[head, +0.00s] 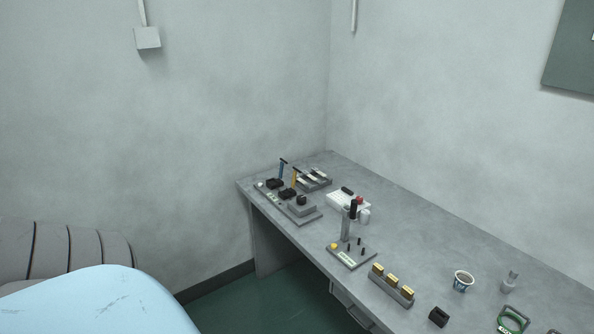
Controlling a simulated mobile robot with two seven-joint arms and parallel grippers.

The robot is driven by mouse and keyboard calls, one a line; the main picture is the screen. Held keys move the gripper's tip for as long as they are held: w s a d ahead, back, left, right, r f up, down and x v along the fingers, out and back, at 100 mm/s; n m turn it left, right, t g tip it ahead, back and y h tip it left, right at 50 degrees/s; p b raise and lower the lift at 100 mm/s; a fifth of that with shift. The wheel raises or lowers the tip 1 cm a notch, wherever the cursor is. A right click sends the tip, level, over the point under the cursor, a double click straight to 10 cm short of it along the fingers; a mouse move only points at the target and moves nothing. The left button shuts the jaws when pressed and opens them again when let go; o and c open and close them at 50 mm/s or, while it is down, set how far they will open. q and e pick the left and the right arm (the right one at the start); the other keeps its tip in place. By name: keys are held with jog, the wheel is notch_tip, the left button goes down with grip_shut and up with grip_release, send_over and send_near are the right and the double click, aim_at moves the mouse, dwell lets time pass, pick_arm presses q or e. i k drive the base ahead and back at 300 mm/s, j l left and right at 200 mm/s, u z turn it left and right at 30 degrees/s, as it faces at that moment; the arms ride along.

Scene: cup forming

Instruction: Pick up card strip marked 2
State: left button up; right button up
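No card strip can be made out with a readable 2 at this distance. A small grey rack (322,185) at the far end of the grey table (420,240) holds several pale flat pieces. These may be card strips, but I cannot tell their marks. Neither of my grippers is in the head view.
On the table are a board with blue- and orange-handled levers (270,196), a white unit with a red part (340,200), a post fixture (346,256), a block with yellow pieces (391,285), a cup (463,281) and a green-rimmed item (513,319). Walls stand behind the table.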

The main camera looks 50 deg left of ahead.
aim_at(307, 184)
jog(key=i+j+u, duration=0.15)
jog(key=j, duration=0.35)
jog(key=j+u, duration=0.1)
jog(key=j, duration=0.35)
jog(key=i+j+u, duration=0.15)
jog(key=j, duration=0.3)
jog(key=i+j+u, duration=0.15)
jog(key=j, duration=0.3)
jog(key=i+j+u, duration=0.1)
jog(key=j, duration=0.35)
jog(key=i+j+u, duration=0.15)
jog(key=j, duration=0.25)
jog(key=i+j+u, duration=0.1)
jog(key=i+j, duration=0.2)
jog(key=j, duration=0.1)
